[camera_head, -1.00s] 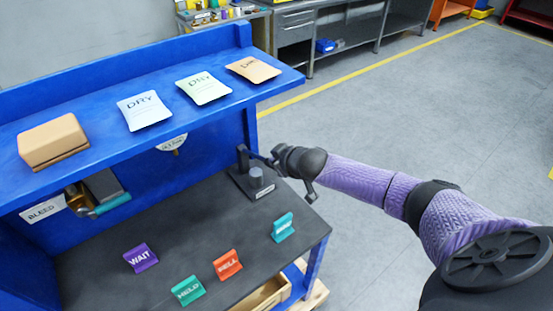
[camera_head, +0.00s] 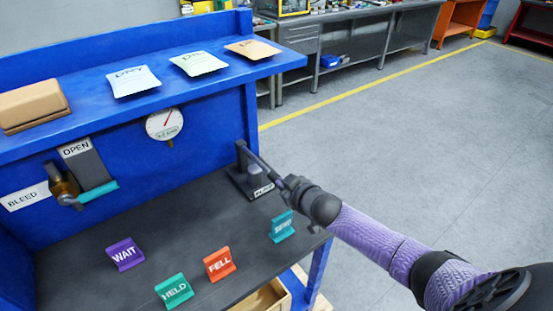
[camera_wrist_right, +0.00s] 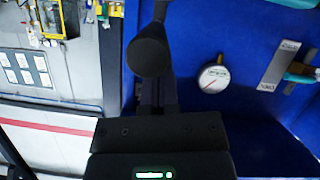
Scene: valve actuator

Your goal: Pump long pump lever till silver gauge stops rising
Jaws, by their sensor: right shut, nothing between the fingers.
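The pump (camera_head: 250,184) stands at the right end of the dark bench top, with its long lever (camera_head: 258,160) slanting down to the right. My right gripper (camera_head: 285,182) is at the lever's outer end. In the right wrist view the lever's dark round end (camera_wrist_right: 148,56) is just beyond the shut fingers (camera_wrist_right: 158,95); I cannot tell whether they touch. The round gauge (camera_head: 164,124), with a white face and a reddish needle pointing up and right, is on the blue back panel. It also shows in the right wrist view (camera_wrist_right: 213,78). My left gripper is out of view.
Signs reading WAIT (camera_head: 125,254), HELD (camera_head: 174,291) and FELL (camera_head: 219,264), plus another teal sign (camera_head: 281,227), stand on the bench. A valve with a teal handle (camera_head: 98,193) is at the left. The blue shelf (camera_head: 215,82) overhangs the bench. Open floor lies right.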

